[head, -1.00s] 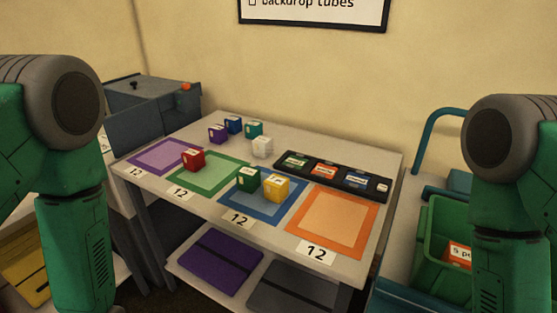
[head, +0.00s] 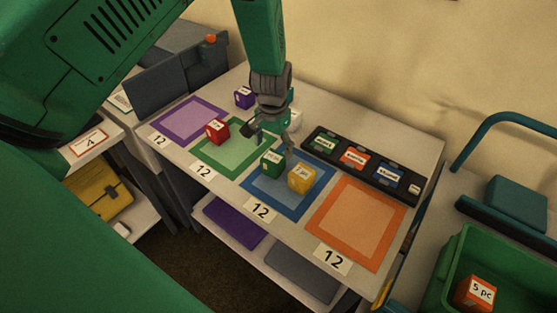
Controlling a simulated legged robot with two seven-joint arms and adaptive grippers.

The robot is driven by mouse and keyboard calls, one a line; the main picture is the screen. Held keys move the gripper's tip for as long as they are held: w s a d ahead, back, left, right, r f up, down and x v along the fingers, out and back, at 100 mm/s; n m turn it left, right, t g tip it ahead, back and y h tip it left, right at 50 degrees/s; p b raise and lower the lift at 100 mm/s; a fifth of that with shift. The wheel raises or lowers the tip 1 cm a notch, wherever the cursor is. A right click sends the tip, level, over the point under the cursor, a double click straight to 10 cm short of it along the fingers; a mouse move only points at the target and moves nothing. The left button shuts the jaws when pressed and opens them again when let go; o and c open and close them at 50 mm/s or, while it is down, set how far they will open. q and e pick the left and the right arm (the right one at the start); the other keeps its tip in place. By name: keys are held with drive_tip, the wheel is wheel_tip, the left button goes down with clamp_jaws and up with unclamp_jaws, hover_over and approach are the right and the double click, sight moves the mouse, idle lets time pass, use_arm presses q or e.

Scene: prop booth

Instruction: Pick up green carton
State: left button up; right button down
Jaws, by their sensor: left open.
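A small dark green carton (head: 272,164) with a white label sits on the blue-bordered mat (head: 262,190), near its back left edge. A yellow carton (head: 302,178) stands close to its right. My left gripper (head: 269,143) comes down from above, open, with its fingers just behind and above the green carton. I cannot tell whether a finger touches it. The gripper hides part of the back of the table, where a white carton (head: 295,119) shows only in part. My right gripper is out of view.
A red carton (head: 217,131) stands by the green mat (head: 232,161) and a purple carton (head: 244,97) farther back. A black labelled tray (head: 324,158) lies right of the gripper. The orange mat (head: 352,222) is empty. A green bin (head: 505,268) stands at right.

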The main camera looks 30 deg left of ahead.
sight(272, 158)
use_arm(q)
wheel_tip(272, 158, down, 3)
drive_tip(key=shift+w, duration=0.1)
drive_tip(key=shift+a+f, duration=0.3)
drive_tip(key=shift+f, duration=0.25)
drive_tip(key=f, duration=0.2)
drive_tip(key=f+p, duration=0.1)
drive_tip(key=f, duration=0.1)
drive_tip(key=shift+w+a+f, duration=0.15)
drive_tip(key=shift+a+f, duration=0.05)
drive_tip(key=shift+f, duration=0.1)
drive_tip(key=shift+d+f, duration=0.2)
drive_tip(key=shift+d, duration=0.2)
drive_tip(key=shift+r, duration=0.1)
drive_tip(key=shift+c, duration=1.2)
drive_tip(key=shift+d, duration=0.1)
drive_tip(key=c, duration=1.1)
drive_tip(key=shift+a, duration=0.25)
